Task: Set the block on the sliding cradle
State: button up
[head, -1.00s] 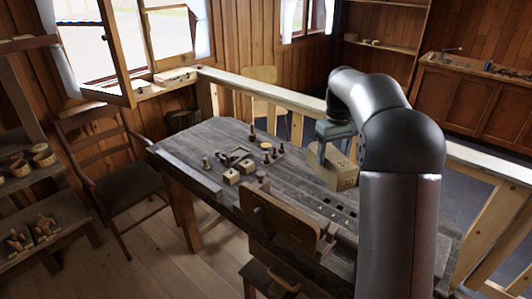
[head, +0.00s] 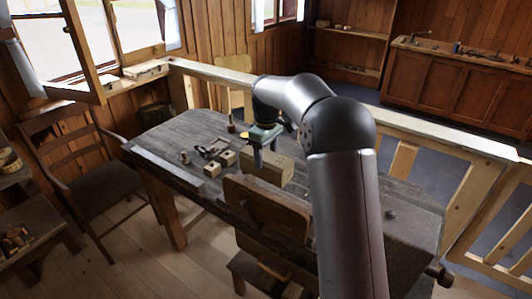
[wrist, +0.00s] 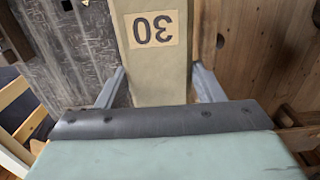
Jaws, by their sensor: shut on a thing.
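The block (head: 268,169) is a pale tan wooden box. In the wrist view the block (wrist: 150,70) carries a "30" label, seen upside down, and lies between the two fingers. My gripper (head: 258,160) is shut on it from above, and its fingers also show in the wrist view (wrist: 158,92). The block looks held above the dark workbench (head: 185,128); its clearance is hard to tell. An upright brown wooden board (head: 265,205) stands at the bench's near edge, just in front of the block. I cannot tell which piece is the sliding cradle.
Small wooden blocks (head: 228,158), a dark tool-like piece (head: 211,147) and small turned pegs stand left of the block. A chair (head: 95,160) is at the bench's left. A wooden railing (head: 430,135) runs behind. The bench's left end is mostly clear.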

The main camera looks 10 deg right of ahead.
jog(key=shift+f+b, duration=2.4)
jog(key=shift+f, duration=0.85)
jog(key=shift+f+b, duration=1.55)
jog(key=shift+f, duration=1.25)
jog(key=shift+s, duration=0.1)
jog(key=o, duration=1.3)
jog(key=shift+o, duration=1.2)
jog(key=shift+f, duration=0.1)
jog(key=shift+a, duration=0.1)
jog(key=shift+c, duration=0.6)
